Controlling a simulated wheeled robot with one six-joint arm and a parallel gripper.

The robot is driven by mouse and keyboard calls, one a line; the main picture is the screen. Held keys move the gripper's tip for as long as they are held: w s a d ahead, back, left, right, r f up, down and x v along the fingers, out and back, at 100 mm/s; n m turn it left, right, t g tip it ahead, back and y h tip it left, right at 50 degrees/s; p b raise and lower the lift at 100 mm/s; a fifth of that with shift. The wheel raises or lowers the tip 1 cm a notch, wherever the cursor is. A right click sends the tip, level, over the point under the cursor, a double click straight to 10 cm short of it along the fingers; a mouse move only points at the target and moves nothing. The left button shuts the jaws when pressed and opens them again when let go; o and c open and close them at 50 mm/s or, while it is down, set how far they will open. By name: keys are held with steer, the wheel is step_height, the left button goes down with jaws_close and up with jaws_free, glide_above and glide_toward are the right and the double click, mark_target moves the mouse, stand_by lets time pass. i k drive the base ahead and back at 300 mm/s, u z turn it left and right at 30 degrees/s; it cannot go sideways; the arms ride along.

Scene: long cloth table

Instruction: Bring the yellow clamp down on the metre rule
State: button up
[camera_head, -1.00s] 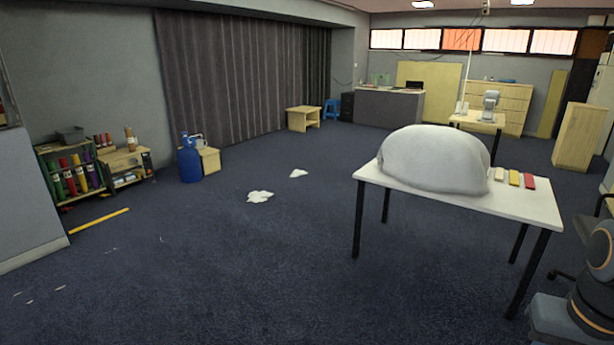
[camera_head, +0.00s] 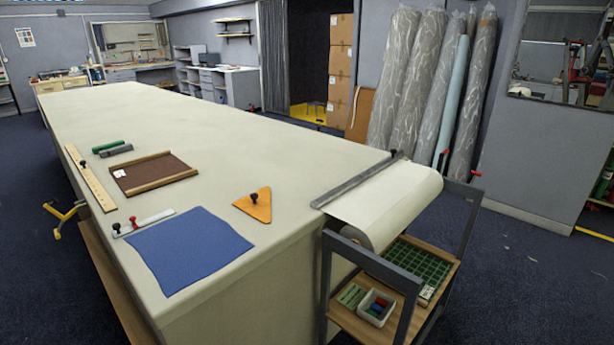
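The metre rule (camera_head: 91,178) is a long pale wooden strip lying along the left edge of the long table, with a small dark knob near its upper part. The yellow clamp (camera_head: 66,217) shows against the table's left side, beside the lower half of the rule. Its arm sticks out to the left over the dark floor. It looks apart from the rule's top face, but how it meets the table edge is too small to tell.
On the long cloth table (camera_head: 230,135) lie a blue cloth (camera_head: 188,250), a red-handled strip (camera_head: 145,222), a brown framed board (camera_head: 153,173), green and grey bars, and an orange triangle (camera_head: 255,205). A roll cart (camera_head: 395,290) stands at the right end. Dark floor is free at left.

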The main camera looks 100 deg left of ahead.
mark_target(64, 217)
steer(key=u, duration=1.2)
steer(key=i, duration=2.2)
steer(key=u, duration=4.25)
steer(key=i, duration=1.65)
